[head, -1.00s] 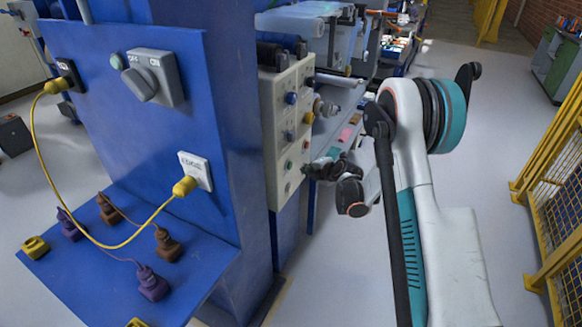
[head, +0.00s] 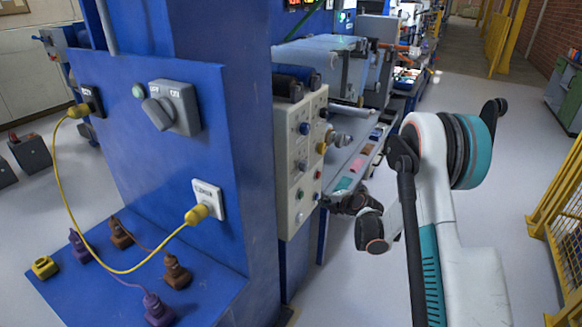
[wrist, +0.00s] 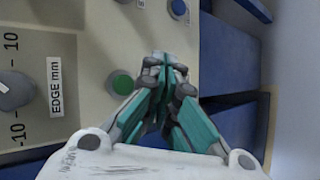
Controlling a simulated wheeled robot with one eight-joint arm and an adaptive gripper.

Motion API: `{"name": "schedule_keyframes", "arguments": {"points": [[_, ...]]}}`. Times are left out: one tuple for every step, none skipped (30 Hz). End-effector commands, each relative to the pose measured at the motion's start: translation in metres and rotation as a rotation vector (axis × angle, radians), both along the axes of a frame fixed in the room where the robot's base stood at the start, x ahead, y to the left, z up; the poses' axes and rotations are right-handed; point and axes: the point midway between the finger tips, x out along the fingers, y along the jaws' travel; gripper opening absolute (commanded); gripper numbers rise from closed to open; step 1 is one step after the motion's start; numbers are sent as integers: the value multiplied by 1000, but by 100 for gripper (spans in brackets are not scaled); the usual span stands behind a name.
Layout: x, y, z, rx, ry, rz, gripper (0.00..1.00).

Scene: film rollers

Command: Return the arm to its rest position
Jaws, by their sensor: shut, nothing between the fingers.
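My gripper (wrist: 165,70) is shut and empty in the wrist view, its teal and grey fingers together in front of the beige control panel (wrist: 75,30). In the head view the gripper (head: 335,203) is small and dark, beside the lower right edge of the control panel (head: 300,165); its fingertips are hard to make out there. My white and teal arm reaches up at the right and folds down toward the panel. A green button (wrist: 122,83) shows left of the fingers in the wrist view. I cannot tell whether the fingers touch the panel.
A blue cabinet (head: 150,65) with a rotary switch (head: 172,107) and a yellow cable (head: 75,225) stands at left. Several plugs lie on its blue shelf (head: 95,290). A yellow mesh fence (head: 555,220) stands at right. Grey floor (head: 475,85) is open behind my arm.

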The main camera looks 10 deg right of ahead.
Motion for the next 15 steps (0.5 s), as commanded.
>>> {"name": "schedule_keyframes", "arguments": {"points": [[0, 0, 2, 2, 2, -2, 0], [-1, 1, 4, 6, 4, -4, 0], [-2, 1, 9, 15, 11, -12, 0], [-3, 2, 14, 23, 18, -19, 0], [-5, 3, 20, 37, 26, -28, 0], [-8, 4, 30, 57, 41, -45, 0], [-11, 5, 38, 74, 53, -59, 0], [-15, 6, 47, 93, 67, -75, 0], [-20, 8, 61, 121, 86, -99, 0], [-25, 10, 70, 143, 102, -119, 0], [-30, 11, 80, 164, 119, -139, 0], [-37, 13, 92, 195, 140, -166, 0], [-42, 14, 102, 215, 156, -186, 0], [-48, 16, 111, 237, 170, -207, 0], [-55, 18, 122, 265, 190, -235, 0]]}}
